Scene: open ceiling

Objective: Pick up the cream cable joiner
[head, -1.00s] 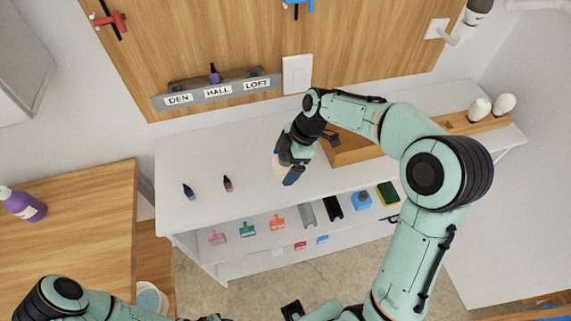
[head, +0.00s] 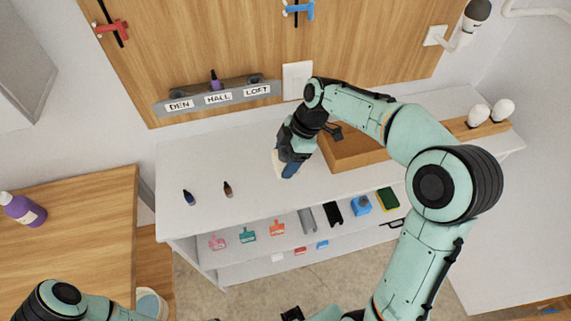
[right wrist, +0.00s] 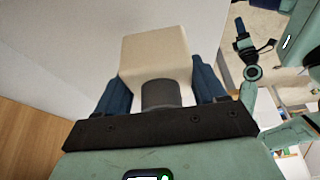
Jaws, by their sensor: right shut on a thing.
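The cream cable joiner (right wrist: 157,55) is a pale cream block with a grey round part at its near end. In the right wrist view it sits between the two blue fingers of my right gripper (right wrist: 157,85), which is shut on it. In the head view my right gripper (head: 287,165) is over the white top shelf. Only a small edge of the joiner (head: 276,162) shows there beside the fingers. I cannot tell whether it touches the shelf.
A wooden box (head: 350,152) stands close right of my right gripper. A labelled grey rack (head: 218,98) is behind. Several items lie on the lower shelf.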

